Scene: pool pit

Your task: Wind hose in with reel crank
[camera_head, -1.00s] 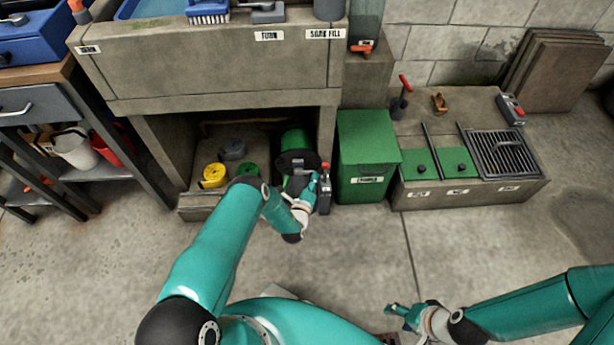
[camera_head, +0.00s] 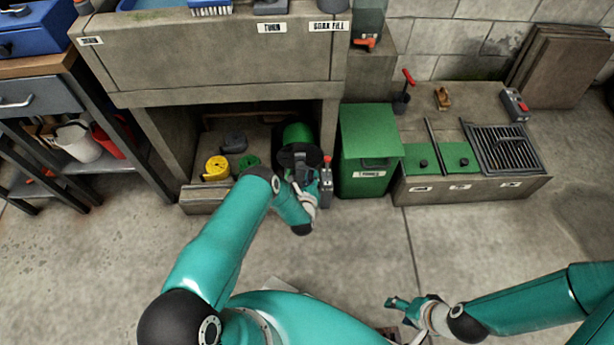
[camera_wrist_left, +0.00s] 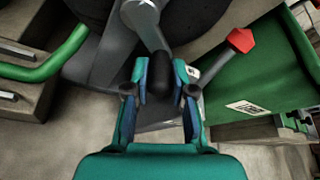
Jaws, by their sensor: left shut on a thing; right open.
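The hose reel (camera_head: 298,152) has a dark round flange and green hose wound on it, and sits in the right part of the recess under the concrete sink. In the left wrist view its grey crank arm (camera_wrist_left: 142,22) ends in a black crank handle (camera_wrist_left: 160,75). My left gripper (camera_head: 308,182) is at the reel's front; in the left wrist view its two fingers (camera_wrist_left: 160,84) are closed on either side of the crank handle. A green hose length (camera_wrist_left: 45,65) runs out at the left there. My right gripper (camera_head: 398,303) is open and empty over the floor at lower right.
A green bin (camera_head: 370,150) stands close to the right of the reel. A red-tipped lever (camera_wrist_left: 240,42) rises near the left gripper. Yellow (camera_head: 217,168) and grey (camera_head: 235,142) coils lie left of the reel. The floor in front is mostly clear.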

